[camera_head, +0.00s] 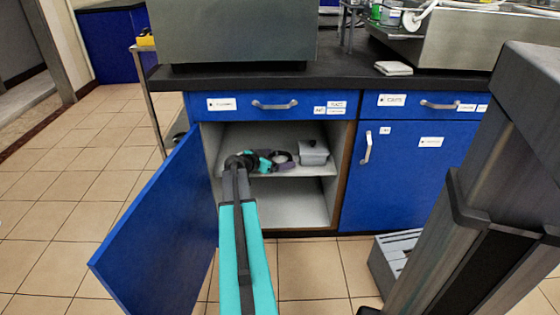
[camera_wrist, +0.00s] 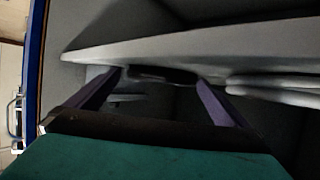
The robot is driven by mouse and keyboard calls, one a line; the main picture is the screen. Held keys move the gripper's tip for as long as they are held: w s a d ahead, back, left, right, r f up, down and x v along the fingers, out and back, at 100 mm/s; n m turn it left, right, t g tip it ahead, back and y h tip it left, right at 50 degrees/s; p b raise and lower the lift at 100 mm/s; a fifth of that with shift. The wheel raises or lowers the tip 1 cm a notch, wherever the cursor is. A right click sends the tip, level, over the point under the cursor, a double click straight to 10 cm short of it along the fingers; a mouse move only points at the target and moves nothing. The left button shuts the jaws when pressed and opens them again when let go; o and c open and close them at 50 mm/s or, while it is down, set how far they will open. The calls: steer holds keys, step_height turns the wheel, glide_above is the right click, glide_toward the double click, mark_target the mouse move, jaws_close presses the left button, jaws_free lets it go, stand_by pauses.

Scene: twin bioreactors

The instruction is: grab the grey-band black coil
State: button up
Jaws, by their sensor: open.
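My gripper (camera_head: 278,161) reaches into the open cabinet at shelf height in the head view. In the wrist view, the purple fingers of my gripper (camera_wrist: 159,79) are spread apart. A dark, flat, rounded thing (camera_wrist: 163,73) lies between and beyond the fingertips, partly in shadow; it may be the black coil. A small dark ring shape (camera_head: 284,156) shows beside the gripper in the head view. No grey band can be made out clearly, and my arm hides part of the shelf. I cannot tell whether the fingers touch anything.
The shelf (camera_head: 300,172) also holds a light grey box (camera_head: 313,153) right of my gripper. Pale rounded tubing or edges (camera_wrist: 280,90) show right of the fingers in the wrist view. The open blue door (camera_head: 165,225) stands left of my arm. A grey crate (camera_head: 393,262) sits on the floor.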

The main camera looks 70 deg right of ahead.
steer(key=shift+c, duration=0.3)
steer(key=c, duration=1)
steer(key=shift+c, duration=0.2)
steer(key=shift+r, duration=0.1)
steer(key=shift+r+p, duration=0.75)
steer(key=shift+r, duration=0.85)
steer(key=shift+a+r, duration=0.2)
steer(key=s+a+p, duration=0.2)
steer(key=s+a, duration=0.1)
steer(key=a, duration=0.5)
steer(key=s+a+p, duration=0.3)
steer(key=s+a, duration=0.1)
steer(key=a, duration=0.4)
steer(key=shift+p, duration=0.35)
